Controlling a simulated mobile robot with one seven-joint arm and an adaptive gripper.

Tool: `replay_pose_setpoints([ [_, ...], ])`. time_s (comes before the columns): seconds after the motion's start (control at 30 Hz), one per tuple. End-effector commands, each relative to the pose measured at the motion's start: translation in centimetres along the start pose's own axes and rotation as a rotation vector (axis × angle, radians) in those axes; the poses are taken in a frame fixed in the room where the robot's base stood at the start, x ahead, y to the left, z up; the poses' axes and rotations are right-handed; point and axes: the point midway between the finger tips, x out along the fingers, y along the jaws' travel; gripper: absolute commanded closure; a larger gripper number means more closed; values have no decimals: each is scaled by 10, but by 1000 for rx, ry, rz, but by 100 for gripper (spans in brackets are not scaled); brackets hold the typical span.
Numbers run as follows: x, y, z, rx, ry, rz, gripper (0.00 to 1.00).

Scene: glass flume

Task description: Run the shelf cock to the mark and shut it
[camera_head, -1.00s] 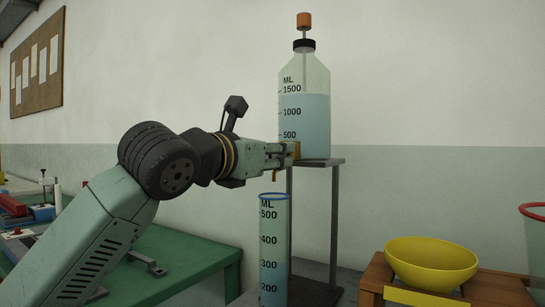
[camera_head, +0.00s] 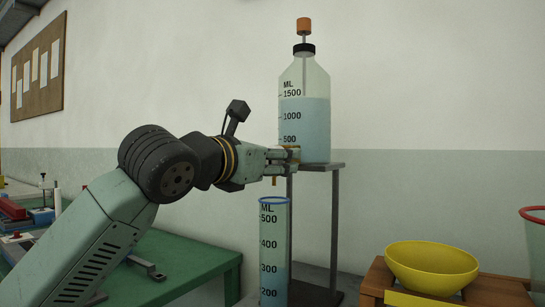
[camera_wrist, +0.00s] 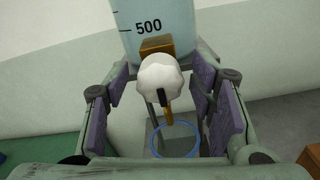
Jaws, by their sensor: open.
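The tall bottle (camera_head: 304,125) of blue liquid stands on the raised shelf (camera_head: 325,165), with liquid between its 1000 and 1500 marks. Its cock has a brass body (camera_wrist: 155,46), a white knob (camera_wrist: 160,78) with a black mark, and a brass spout (camera_wrist: 170,122) pointing down. My gripper (camera_head: 288,158) is open at the cock; in the wrist view its purple-padded fingers (camera_wrist: 160,98) stand either side of the knob, apart from it. The measuring cylinder (camera_head: 275,240) stands upright below the spout, its blue rim (camera_wrist: 155,148) showing under the knob. Its liquid is near the 300 mark.
A yellow bowl (camera_head: 432,267) sits on a wooden stand (camera_head: 495,290) at right, near a red-rimmed vessel (camera_head: 533,245). A green table (camera_head: 190,263) with several tools lies left, under my arm. Wall fills the back.

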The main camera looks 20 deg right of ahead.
Motion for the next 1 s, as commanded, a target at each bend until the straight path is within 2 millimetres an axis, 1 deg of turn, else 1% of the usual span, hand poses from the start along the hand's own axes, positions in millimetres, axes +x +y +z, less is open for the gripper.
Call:
replay_pose_setpoints([
  [0.23, -1, 0, 0, -1, 0, 0, 49],
  [0.37, -10, 1, 0, -2, 0, 1, 49],
  [0.47, -27, 1, 0, 0, 0, 3, 49],
  [0.7, -80, 2, 0, -1, 0, 4, 49],
  [0.8, -97, 1, 0, -1, 0, 3, 49],
  [0.9, -110, 1, 0, -1, 0, 2, 49],
  [1.0, -117, 0, 0, 0, 0, 1, 49],
])
